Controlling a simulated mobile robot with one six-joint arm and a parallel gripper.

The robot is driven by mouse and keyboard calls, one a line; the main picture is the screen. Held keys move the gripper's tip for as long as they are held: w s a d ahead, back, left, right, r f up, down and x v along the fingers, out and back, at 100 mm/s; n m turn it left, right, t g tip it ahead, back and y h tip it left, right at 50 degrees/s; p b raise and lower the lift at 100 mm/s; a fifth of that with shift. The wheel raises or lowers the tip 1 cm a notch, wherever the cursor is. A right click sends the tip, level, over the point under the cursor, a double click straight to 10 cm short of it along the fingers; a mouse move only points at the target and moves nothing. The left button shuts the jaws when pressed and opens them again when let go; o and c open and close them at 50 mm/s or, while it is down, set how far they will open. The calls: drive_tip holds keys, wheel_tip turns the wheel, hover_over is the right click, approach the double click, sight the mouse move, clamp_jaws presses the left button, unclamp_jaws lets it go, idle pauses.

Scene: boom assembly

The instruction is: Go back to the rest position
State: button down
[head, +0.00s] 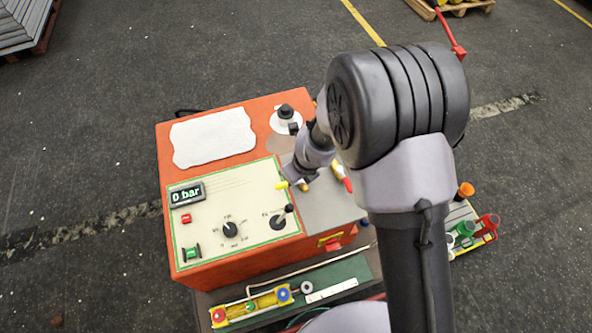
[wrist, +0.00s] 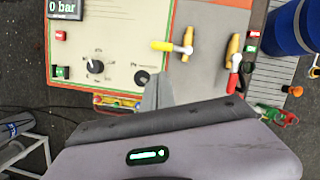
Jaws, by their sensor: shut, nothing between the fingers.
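My gripper (head: 291,173) hangs over the right part of an orange control console (head: 200,258) in the head view, above the grey plate beside the cream panel. In the wrist view the fingers of my gripper (wrist: 157,84) are together and empty, just right of the panel's black knobs. A yellow-handled lever (wrist: 162,46) and a red-handled lever (wrist: 233,82) lie beyond the fingers, apart from them. The display (head: 186,194) reads 0 bar. My arm hides part of the console's right side.
A tray with coloured handles (head: 487,228) stands right of the console. A green shelf (head: 348,271) with a yellow valve block (head: 250,307) runs along its front. A blue cylinder (wrist: 292,27) shows in the wrist view. Open floor lies to the left.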

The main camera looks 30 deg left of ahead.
drive_tip(key=shift+d+r, duration=0.15)
drive_tip(key=shift+r, duration=0.25)
drive_tip(key=w+d+r+n+t+y+b, duration=0.1)
drive_tip(key=w+d+r+n+t+b, duration=0.15)
drive_tip(key=d+r+n+b, duration=1.05)
drive_tip(key=s+d+n+t+h+b, duration=0.1)
drive_tip(key=s+d+n+b, duration=0.1)
drive_tip(key=s+d, duration=0.4)
drive_tip(key=s+d+n+t+h+b, duration=0.1)
drive_tip(key=s+d, duration=0.5)
drive_tip(key=d, duration=0.9)
drive_tip(key=n+b, duration=0.1)
drive_tip(key=b, duration=0.1)
drive_tip(key=shift+s+r+b, duration=0.15)
drive_tip(key=shift+r+b, duration=0.2)
drive_tip(key=shift+r, duration=0.05)
